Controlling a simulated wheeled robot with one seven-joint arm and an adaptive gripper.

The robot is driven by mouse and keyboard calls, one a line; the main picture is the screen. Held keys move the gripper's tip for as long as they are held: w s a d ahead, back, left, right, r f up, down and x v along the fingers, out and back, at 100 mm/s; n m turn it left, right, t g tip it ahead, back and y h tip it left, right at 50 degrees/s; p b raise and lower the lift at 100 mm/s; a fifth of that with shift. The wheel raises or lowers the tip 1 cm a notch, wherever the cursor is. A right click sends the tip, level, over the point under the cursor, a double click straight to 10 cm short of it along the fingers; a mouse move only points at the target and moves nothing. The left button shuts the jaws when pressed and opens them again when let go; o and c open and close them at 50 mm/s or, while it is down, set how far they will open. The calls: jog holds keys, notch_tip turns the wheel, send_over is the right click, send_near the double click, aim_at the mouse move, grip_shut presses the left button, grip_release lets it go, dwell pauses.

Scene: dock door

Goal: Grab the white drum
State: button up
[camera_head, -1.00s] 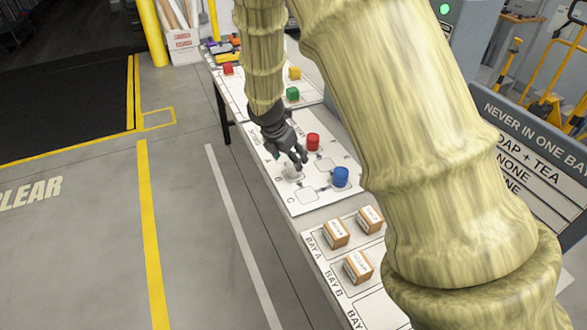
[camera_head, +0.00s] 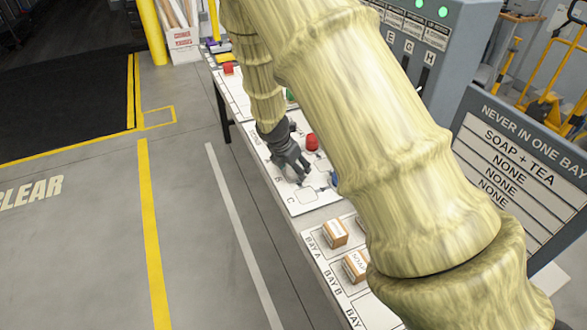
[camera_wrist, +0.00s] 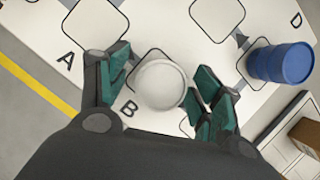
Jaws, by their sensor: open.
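The white drum (camera_wrist: 160,84) stands on the white board by the letter B in the wrist view, seen from above. My gripper (camera_wrist: 158,88) is open, with one finger on each side of the drum. A gap shows on the left; on the right the finger is very close, and I cannot tell whether it touches. In the head view my gripper (camera_head: 298,172) is low over the board and hides the drum. A blue drum (camera_wrist: 281,63) stands to the right by D, and a red drum (camera_head: 312,142) stands behind my gripper.
The marked board (camera_head: 310,199) lies on a long bench. Boxes (camera_head: 335,233) stand in the bay areas at the near end. A sign board (camera_head: 520,165) and a grey cabinet (camera_head: 440,50) are on the right. The floor left of the bench is clear.

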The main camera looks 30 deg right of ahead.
jog(key=c, duration=1.1)
jog(key=shift+r, duration=0.1)
jog(key=shift+c, duration=0.2)
